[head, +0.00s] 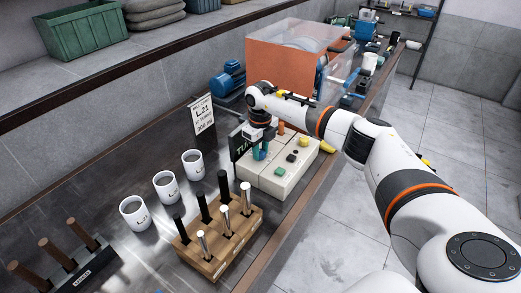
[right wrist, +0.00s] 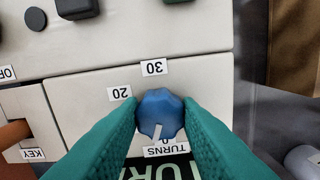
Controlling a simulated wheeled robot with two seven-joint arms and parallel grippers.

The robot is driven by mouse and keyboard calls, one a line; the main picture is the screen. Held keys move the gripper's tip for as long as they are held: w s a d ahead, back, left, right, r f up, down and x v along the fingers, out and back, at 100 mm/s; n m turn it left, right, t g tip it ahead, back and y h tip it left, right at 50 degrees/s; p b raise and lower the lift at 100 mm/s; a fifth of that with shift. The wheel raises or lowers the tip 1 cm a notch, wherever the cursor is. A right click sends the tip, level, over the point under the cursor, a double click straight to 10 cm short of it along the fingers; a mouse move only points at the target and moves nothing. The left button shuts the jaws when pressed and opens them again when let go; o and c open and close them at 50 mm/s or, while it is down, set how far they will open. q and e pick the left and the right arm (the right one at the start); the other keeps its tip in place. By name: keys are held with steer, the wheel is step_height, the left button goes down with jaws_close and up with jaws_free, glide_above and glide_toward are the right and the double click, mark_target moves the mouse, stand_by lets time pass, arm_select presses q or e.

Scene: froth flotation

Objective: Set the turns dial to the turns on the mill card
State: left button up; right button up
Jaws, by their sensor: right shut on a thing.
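The blue turns dial (right wrist: 158,111) is on the light control box (head: 283,184), with a white pointer mark aimed down and slightly left in the right wrist view. Upside-down labels 20 (right wrist: 119,93) and 30 (right wrist: 154,67) show around it, with a TURNS label (right wrist: 168,150) below; another mark there is partly covered. My right gripper (head: 260,152) is shut on the dial, a green finger on each side. The white mill card (head: 203,115) stands behind the mugs; it shows L.21, but its turns line is too small to read surely. My left gripper is out of view.
The box also has green (head: 279,170), black (head: 291,157) and yellow (head: 304,142) buttons. White mugs (head: 166,187) and a wooden tool rack (head: 217,254) stand left of and in front of the box. An orange mill housing (head: 284,62) is behind.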

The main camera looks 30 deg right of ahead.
steer(key=m, duration=0.3)
steer(key=shift+r+m, duration=0.1)
steer(key=shift+m, duration=2.2)
steer(key=o, duration=1)
step_height(320, 180, up, 12)
steer(key=b, duration=0.3)
